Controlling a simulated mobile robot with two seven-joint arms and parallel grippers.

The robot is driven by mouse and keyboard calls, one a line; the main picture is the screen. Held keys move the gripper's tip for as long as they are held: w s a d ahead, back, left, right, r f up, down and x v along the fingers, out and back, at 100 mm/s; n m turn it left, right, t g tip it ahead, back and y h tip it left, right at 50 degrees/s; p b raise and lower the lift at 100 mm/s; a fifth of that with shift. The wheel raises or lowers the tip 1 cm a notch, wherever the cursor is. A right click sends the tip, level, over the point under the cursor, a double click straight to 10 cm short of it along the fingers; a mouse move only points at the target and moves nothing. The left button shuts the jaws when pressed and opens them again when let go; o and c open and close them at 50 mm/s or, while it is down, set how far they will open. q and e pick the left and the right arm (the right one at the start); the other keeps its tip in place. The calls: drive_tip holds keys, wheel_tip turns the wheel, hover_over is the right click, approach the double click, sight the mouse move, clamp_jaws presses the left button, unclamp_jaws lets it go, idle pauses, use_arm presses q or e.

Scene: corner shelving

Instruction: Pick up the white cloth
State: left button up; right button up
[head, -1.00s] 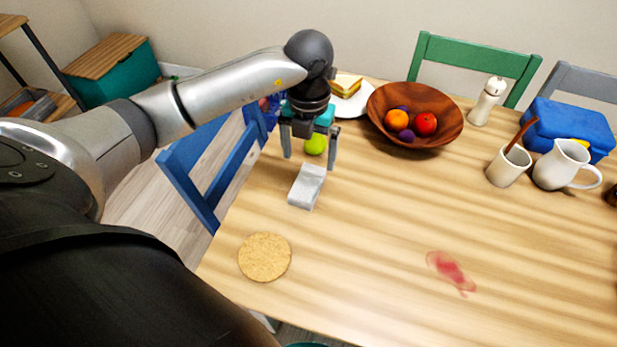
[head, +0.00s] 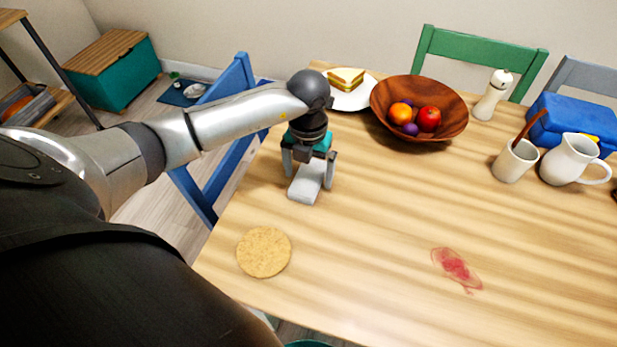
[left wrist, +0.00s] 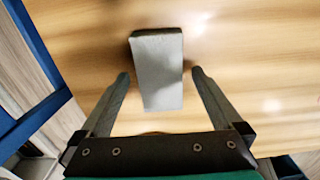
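The white cloth (head: 304,186) is a folded, pale grey-white block on the wooden table, near its left edge. It also shows in the left wrist view (left wrist: 158,68), lying between and just ahead of the fingers. My left gripper (head: 308,180) is low over the cloth from behind, with its fingers apart on either side of it. In the left wrist view the open fingers (left wrist: 160,76) show gaps to both sides of the cloth, so it is not gripped. The cloth's far end is hidden under the gripper in the head view. My right gripper is not in view.
A round cork mat (head: 264,252) lies in front of the cloth. A red stain (head: 456,268) is on the table (head: 370,230). Behind are a sandwich plate (head: 352,98), a wooden fruit bowl (head: 450,128), a cup (head: 514,162) and a pitcher (head: 568,162). A blue chair (head: 200,196) stands left.

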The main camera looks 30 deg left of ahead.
use_arm(q)
drive_tip(key=c, duration=1.3)
drive_tip(key=shift+r, duration=0.1)
